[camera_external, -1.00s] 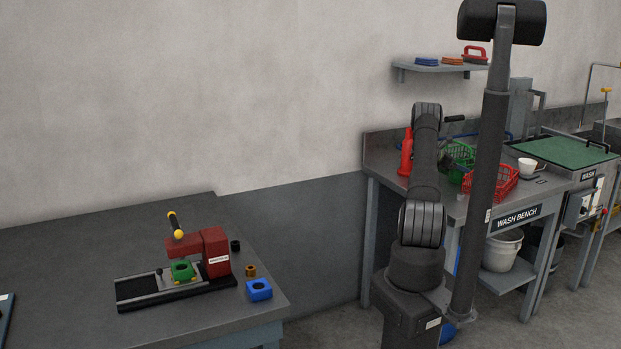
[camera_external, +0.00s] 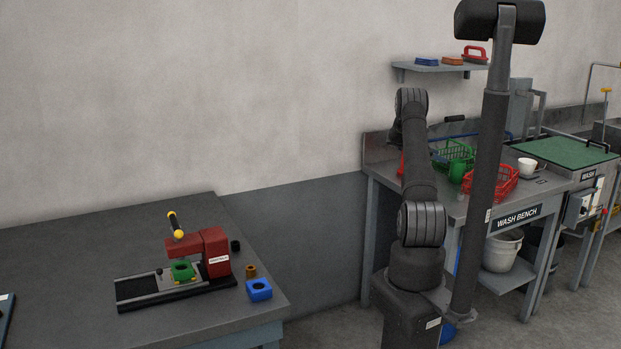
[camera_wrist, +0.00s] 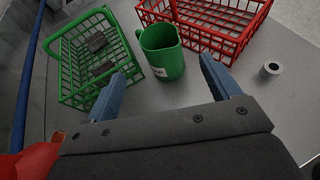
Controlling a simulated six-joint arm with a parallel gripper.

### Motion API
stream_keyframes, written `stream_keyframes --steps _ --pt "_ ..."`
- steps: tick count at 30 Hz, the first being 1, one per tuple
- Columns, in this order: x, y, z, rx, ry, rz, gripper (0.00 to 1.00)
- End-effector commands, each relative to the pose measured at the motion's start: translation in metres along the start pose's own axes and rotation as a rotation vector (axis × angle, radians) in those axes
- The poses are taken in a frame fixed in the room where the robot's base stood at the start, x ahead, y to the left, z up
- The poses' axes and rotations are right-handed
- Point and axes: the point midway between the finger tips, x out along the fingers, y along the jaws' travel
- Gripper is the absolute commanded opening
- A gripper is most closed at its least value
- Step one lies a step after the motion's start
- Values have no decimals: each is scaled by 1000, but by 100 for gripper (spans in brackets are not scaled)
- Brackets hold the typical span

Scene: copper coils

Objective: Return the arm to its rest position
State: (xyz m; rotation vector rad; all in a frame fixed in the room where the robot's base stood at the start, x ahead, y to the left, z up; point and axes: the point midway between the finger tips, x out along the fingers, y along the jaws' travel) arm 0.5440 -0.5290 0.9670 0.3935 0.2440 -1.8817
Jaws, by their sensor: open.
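My arm (camera_external: 420,190) stands in front of the wash bench. In the wrist view my gripper (camera_wrist: 160,82) is open, its two blue-grey fingers wide apart with nothing held between them. A green mug (camera_wrist: 163,55) stands on the bench beyond the fingertips and is apart from them. The green mug also shows there (camera_external: 457,172), between the green basket and the red basket.
A green basket (camera_wrist: 70,60) holds dark pieces. A red basket (camera_wrist: 235,45), a small grey ring-like piece (camera_wrist: 270,69) and a red object (camera_wrist: 30,160) are close by. A white cup (camera_external: 527,166) stands right. A shelf (camera_external: 440,68) hangs above.

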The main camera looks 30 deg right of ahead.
Motion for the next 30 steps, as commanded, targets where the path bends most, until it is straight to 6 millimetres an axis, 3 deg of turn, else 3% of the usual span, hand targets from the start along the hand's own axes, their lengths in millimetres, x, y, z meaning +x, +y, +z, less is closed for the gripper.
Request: stream_keyframes --steps 7,11,27,29,30 --pt "2 0 0 0 0 -1 81" --pt "14 0 0 0 0 -2 81" --pt "117 -1 0 0 0 -1 81" --pt "125 -1 -5 -1 0 -2 81" --pt "119 1 6 4 -2 2 81"
